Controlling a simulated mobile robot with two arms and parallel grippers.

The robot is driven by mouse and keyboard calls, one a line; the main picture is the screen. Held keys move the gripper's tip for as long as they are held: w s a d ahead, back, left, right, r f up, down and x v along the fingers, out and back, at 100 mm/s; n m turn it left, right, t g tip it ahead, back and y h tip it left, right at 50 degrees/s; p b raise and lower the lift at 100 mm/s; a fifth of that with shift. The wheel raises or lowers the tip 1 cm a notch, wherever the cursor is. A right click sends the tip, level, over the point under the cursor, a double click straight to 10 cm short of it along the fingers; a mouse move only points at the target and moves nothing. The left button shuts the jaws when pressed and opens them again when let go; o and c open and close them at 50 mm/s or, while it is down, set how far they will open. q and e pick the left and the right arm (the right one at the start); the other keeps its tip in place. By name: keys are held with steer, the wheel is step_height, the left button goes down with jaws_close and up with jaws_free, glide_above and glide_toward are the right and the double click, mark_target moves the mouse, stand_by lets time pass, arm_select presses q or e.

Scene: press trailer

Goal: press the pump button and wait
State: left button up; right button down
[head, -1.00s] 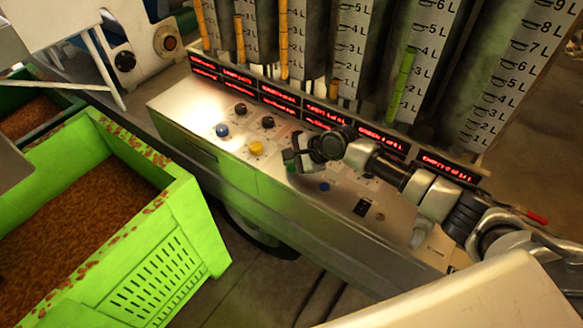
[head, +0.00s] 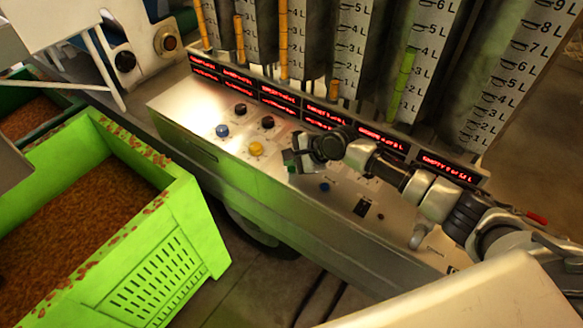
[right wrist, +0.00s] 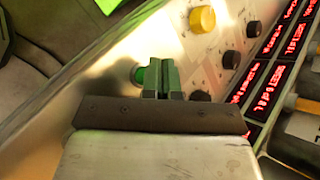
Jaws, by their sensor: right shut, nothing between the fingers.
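I cannot read which is the pump button. My right gripper (head: 291,161) is low over the panel, right of the yellow button. In the right wrist view its fingers (right wrist: 160,76) are shut and empty. They partly cover a green button (right wrist: 138,76); I cannot tell whether they touch it. The yellow button (right wrist: 202,19) lies farther off. My left gripper is not in view.
Red displays (head: 325,118) line the panel's back edge, below tall columns with litre scales (head: 405,90). A green crate (head: 165,245) of brown granules stands at the left. A black knob (head: 125,62) and a round button (head: 165,40) are at the upper left.

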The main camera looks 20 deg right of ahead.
mark_target(292, 170)
steer(key=shift+f, duration=0.1)
stand_by(0.4)
steer(key=shift+f, duration=0.25)
steer(key=shift+f, duration=0.5)
stand_by(0.8)
steer(key=shift+r+p, duration=0.8)
steer(key=shift+p, duration=0.45)
steer(key=shift+r, duration=0.1)
step_height(292, 170, up, 5)
steer(key=p, duration=0.6)
